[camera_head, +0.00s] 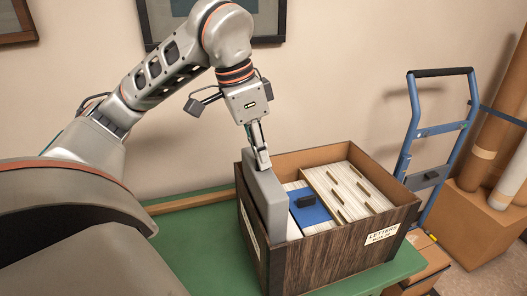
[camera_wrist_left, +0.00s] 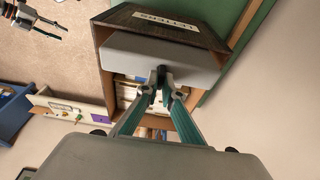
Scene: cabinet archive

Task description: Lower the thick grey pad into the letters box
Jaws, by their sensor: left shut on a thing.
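The thick grey pad (camera_head: 264,200) hangs upright in my left gripper (camera_head: 262,163), which is shut on its upper edge. It stands at the left end of the dark wooden letters box (camera_head: 335,252), close to the left wall. Its lower part overlaps the box rim in the head view; I cannot tell how far it is inside. In the left wrist view the pad (camera_wrist_left: 160,58) lies across the box opening, beside the wall with the LETTERS label (camera_wrist_left: 165,22). What seems to be my right gripper (camera_wrist_left: 42,22) is small at that view's upper left.
Inside the box are a blue folder (camera_head: 308,208) with a black clip and rows of pale files (camera_head: 350,190). The box stands on a green table (camera_head: 200,245). A blue hand truck (camera_head: 437,130) and a cardboard box with rolled tubes (camera_head: 480,215) stand to the right.

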